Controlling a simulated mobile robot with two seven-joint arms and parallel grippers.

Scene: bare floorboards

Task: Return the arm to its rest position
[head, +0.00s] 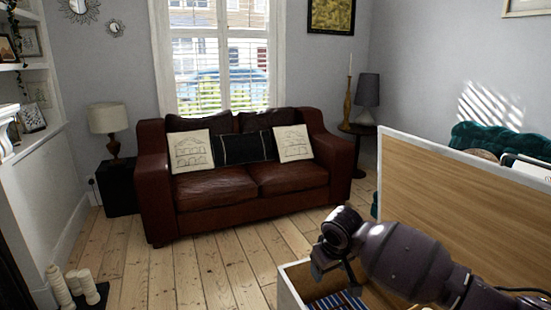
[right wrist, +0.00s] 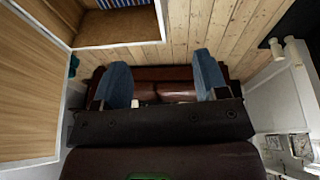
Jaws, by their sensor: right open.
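My right arm (head: 405,260) comes in from the lower right in the head view, raised over an open box. My left arm and gripper are not in view.
The white-edged wooden box (head: 289,289) has its lid (head: 465,200) raised and something blue-striped (head: 340,301) inside. A brown leather sofa (head: 240,183) stands beyond. White candles (head: 60,288) stand at lower left. Floorboards (head: 205,265) before the sofa are clear.

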